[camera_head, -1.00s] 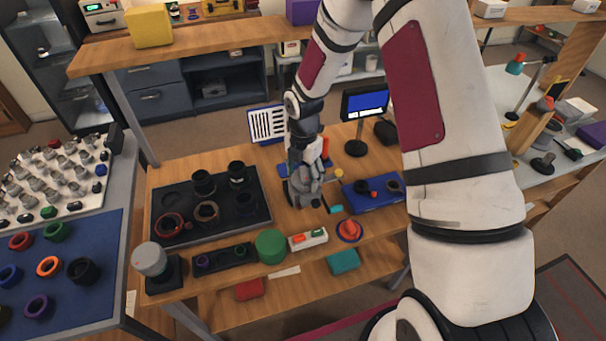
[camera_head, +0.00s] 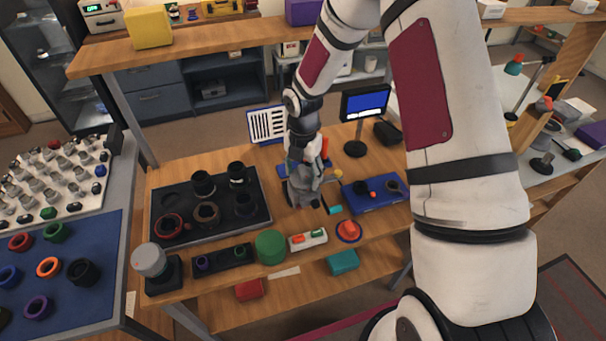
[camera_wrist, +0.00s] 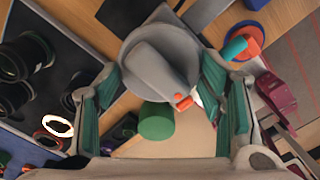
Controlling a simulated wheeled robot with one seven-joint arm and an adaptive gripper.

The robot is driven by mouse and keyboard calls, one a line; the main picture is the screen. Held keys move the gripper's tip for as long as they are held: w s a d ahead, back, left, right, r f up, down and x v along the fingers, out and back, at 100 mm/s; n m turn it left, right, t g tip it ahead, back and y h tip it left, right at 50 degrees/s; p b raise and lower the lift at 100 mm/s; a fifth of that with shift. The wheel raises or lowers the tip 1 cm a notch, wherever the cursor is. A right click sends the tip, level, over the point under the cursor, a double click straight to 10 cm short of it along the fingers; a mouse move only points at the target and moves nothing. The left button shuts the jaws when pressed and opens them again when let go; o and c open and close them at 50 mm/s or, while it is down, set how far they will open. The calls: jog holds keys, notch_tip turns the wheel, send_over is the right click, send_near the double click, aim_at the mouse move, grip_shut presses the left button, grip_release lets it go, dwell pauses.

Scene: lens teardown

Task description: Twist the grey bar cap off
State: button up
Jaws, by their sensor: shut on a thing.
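The grey bar cap (camera_wrist: 150,72) is a round grey disc with a raised bar across its top, in the upper middle of the wrist view. My gripper (camera_wrist: 163,85) has its green-padded fingers on either side of the cap and is shut on it. In the head view my gripper (camera_head: 304,190) points down over the wooden workbench, right of the black tray. There the cap is hidden by the gripper. What lies under the cap cannot be seen.
The black tray (camera_head: 225,228) with several dark rings stands to the left. A green cylinder (camera_head: 270,247), a white block with coloured buttons (camera_head: 308,239) and a red knob (camera_head: 348,230) stand in front. A blue tray (camera_head: 372,197) is to the right, a screen (camera_head: 365,104) behind.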

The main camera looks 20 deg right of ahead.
aim_at(303, 172)
jog(key=shift+r, duration=0.7)
dwell(0.3)
jog(key=shift+r+p, duration=0.6)
jog(key=shift+r, duration=1.8)
